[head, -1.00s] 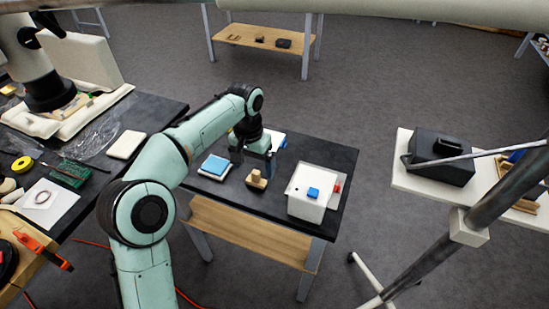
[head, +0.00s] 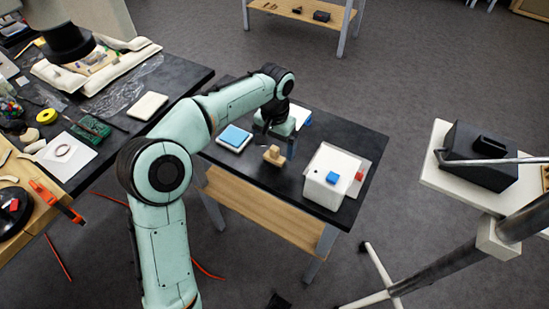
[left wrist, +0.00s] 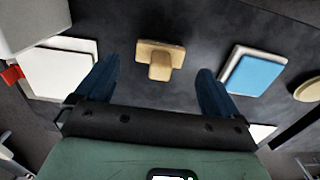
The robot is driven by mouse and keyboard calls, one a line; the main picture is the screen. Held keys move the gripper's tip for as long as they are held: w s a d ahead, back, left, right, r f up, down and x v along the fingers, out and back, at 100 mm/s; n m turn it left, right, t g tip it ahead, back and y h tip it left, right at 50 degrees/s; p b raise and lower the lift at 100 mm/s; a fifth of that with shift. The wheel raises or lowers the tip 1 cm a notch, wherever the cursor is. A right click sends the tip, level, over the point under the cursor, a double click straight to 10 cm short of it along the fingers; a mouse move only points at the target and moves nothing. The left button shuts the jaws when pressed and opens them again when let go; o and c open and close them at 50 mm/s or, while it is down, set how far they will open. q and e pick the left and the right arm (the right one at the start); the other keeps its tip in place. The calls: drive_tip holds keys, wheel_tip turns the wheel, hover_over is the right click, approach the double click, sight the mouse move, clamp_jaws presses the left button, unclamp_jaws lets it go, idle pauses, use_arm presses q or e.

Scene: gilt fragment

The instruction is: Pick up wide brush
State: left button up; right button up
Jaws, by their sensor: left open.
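The wide brush appears to be the small pale wooden piece (head: 273,155) with a flat base and an upright block handle, standing on the small dark table. In the left wrist view the brush (left wrist: 160,67) lies between and just beyond my fingers, its base away from me and its handle towards me. My left gripper (head: 276,143) hangs just behind the brush in the head view, partly hidden by its own arm. In the left wrist view the left gripper (left wrist: 157,76) has its two dark blue fingers wide apart with nothing held. My right gripper is not in view.
The dark table top (head: 283,183) is clear in front. A cluttered bench stands left, a pole stand (head: 525,215) right.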

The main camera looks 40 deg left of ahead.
sight(275, 148)
use_arm(q)
drive_tip(key=f, duration=0.3)
drive_tip(key=shift+s+f, duration=0.2)
drive_tip(key=shift+f, duration=0.2)
drive_tip(key=c, duration=1.1)
drive_tip(key=shift+c, duration=0.2)
drive_tip(key=shift+r, duration=0.1)
wheel_tip(275, 148, up, 20)
drive_tip(key=p, duration=0.5)
